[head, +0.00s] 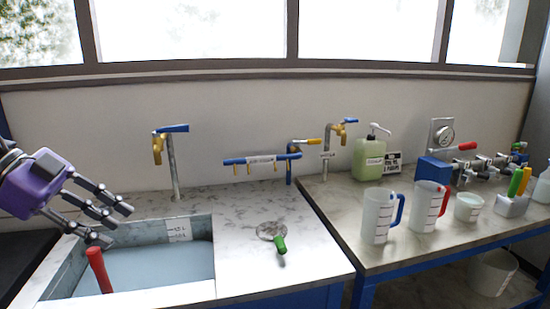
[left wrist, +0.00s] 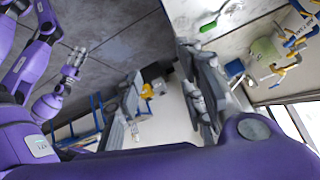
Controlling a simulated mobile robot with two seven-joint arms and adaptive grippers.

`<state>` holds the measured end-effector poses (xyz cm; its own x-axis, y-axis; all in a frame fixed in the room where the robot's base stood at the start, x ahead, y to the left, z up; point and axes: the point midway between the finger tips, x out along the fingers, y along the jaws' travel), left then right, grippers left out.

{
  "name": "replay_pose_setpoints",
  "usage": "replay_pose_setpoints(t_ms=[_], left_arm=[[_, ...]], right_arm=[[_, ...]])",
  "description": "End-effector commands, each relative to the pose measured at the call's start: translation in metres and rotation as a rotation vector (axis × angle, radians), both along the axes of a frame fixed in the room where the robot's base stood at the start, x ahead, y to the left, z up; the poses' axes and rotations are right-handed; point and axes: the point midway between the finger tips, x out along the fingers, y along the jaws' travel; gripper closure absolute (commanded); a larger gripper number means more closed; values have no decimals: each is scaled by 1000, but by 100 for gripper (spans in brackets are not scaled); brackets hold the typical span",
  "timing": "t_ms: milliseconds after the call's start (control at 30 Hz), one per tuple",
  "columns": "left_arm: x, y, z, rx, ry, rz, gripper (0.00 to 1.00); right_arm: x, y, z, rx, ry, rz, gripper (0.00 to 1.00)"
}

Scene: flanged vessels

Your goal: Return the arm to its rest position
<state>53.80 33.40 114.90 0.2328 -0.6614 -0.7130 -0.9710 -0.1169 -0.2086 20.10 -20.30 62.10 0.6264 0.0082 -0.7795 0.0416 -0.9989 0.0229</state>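My left gripper (head: 116,225) is at the left of the head view, over the left end of the sink. Its dark fingers are spread with nothing between them, and its purple body is at the left edge. In the left wrist view its two fingers (left wrist: 167,108) stand wide apart with an empty gap. A second purple arm with a grey gripper (left wrist: 73,65) shows at the left of the left wrist view. It is too small to tell whether that gripper is open. It is out of the head view.
A red handle (head: 98,270) rises from the sink (head: 215,262), close below my left gripper's lower finger; contact is unclear. A tap (head: 172,165) stands behind the sink. A green-handled part (head: 280,244) is on the counter. Jugs (head: 378,218) and a soap bottle (head: 369,160) stand right.

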Motion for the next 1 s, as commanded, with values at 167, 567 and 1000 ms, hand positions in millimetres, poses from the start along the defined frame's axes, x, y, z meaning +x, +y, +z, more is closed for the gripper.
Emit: replay_pose_setpoints(t_ms=[167,567,1000], left_arm=[[-1,-4,-81,-283,-125,101,64],[-67,2,-253,-502,-317,677,64],[-244,-72,-410,-267,-61,1307,64]], right_arm=[[-12,-1,9,1,21,-6,60],[-1,3,40,14,-8,-4,60],[23,5,78,21,-65,-2,60]])
